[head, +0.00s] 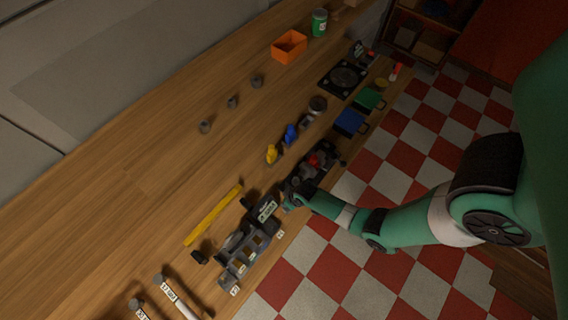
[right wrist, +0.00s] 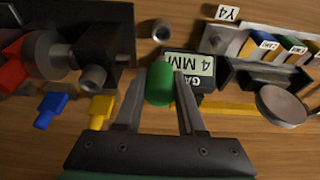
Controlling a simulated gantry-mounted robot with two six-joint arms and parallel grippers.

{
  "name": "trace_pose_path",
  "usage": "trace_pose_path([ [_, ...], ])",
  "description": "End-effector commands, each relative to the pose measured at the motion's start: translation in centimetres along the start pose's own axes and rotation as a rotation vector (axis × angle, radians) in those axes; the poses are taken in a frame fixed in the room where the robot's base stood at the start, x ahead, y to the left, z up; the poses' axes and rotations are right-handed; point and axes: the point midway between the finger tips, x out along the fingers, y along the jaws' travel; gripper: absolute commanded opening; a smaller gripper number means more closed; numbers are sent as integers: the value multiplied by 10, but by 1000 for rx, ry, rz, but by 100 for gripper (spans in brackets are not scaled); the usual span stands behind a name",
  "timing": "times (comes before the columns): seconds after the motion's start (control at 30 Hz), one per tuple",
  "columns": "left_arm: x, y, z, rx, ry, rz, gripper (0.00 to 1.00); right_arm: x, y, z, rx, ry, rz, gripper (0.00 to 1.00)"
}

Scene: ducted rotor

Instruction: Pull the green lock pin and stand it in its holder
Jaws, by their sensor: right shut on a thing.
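The green lock pin (right wrist: 159,84) shows as a short green cylinder between the fingers of my right gripper (right wrist: 160,82) in the right wrist view. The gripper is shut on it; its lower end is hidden. In the head view my right gripper (head: 291,194) is over the front of the bench, between the black fixture with a red part (head: 315,160) and the dark labelled rack. The pin is too small to make out there. I cannot tell which piece is the pin's holder. My left gripper is not in view.
A labelled rack (head: 243,252), yellow bar (head: 213,215) and orange box (head: 289,46) stand on the bench. The bench's back is mostly clear.

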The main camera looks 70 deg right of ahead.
Motion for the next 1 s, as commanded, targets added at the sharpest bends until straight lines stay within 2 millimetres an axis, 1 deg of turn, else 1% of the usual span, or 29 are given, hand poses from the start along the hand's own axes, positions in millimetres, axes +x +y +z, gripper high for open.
trace_pose_path([
  [0.23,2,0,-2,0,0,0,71,-1,0,0,0,-1,0,0],
  [0.37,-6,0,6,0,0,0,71,10,0,3,1,-1,0,0],
  [0.7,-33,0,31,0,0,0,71,48,0,14,1,0,0,0],
  [0.83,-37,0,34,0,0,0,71,54,0,16,1,0,0,0],
  [1.0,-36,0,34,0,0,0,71,53,0,16,1,0,0,0],
])
